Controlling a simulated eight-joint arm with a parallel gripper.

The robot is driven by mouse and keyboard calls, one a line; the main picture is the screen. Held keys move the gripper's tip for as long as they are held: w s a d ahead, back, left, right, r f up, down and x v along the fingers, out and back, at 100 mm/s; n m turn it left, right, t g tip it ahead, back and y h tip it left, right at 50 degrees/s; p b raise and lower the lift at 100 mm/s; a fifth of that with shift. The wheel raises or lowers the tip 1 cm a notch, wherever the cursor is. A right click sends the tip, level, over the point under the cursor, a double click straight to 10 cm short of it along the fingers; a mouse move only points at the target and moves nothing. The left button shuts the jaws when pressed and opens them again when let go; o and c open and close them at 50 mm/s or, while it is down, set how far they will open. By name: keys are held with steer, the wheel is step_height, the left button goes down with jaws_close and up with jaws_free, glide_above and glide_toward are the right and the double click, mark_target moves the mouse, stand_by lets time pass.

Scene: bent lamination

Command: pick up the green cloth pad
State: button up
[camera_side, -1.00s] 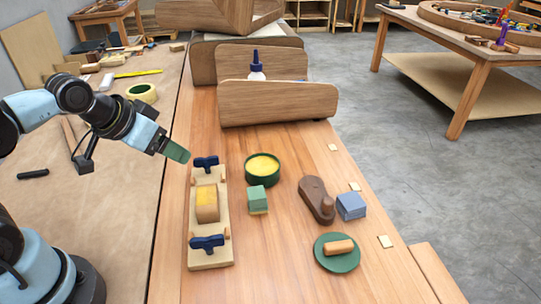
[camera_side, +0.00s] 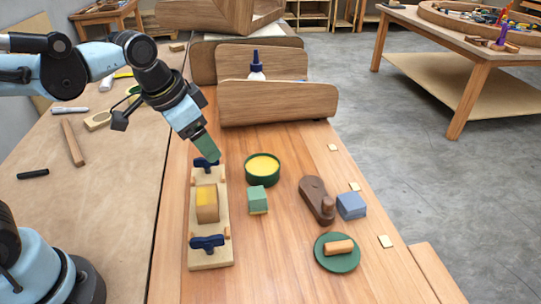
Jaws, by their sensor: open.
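The green cloth pad (camera_side: 257,198) is a small block with a pale green top and a yellowish lower edge. It sits on the wooden bench, right of the clamp board and just below the green tin. My gripper (camera_side: 209,153) has green fingers and points down and to the right. It is over the far end of the clamp board, up and to the left of the pad and apart from it. From this side the fingers overlap, so the gap between them is hidden. Nothing shows in the gripper.
The clamp board (camera_side: 224,253) has two blue clamps and a wood block. A green tin of yellow paste (camera_side: 262,169), a brown plane (camera_side: 314,197), a blue block (camera_side: 351,206) and a green dish (camera_side: 338,264) with a wooden roll stand nearby. Curved wooden panels (camera_side: 277,103) rise behind.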

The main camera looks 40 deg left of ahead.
mark_target(257, 193)
steer(key=w+d+f+m+g, duration=0.3)
steer(key=w+d+m, duration=0.2)
steer(key=d, duration=0.2)
steer(key=f, duration=0.6)
steer(key=shift+w+d+f, duration=0.1)
steer(key=shift+d, duration=0.3)
steer(key=shift+d+f, duration=0.25)
steer(key=shift+f, duration=1.15)
steer(key=shift+d+f, duration=0.2)
steer(key=shift+f, duration=1.15)
steer(key=c, duration=1.1)
steer(key=shift+r, duration=0.1)
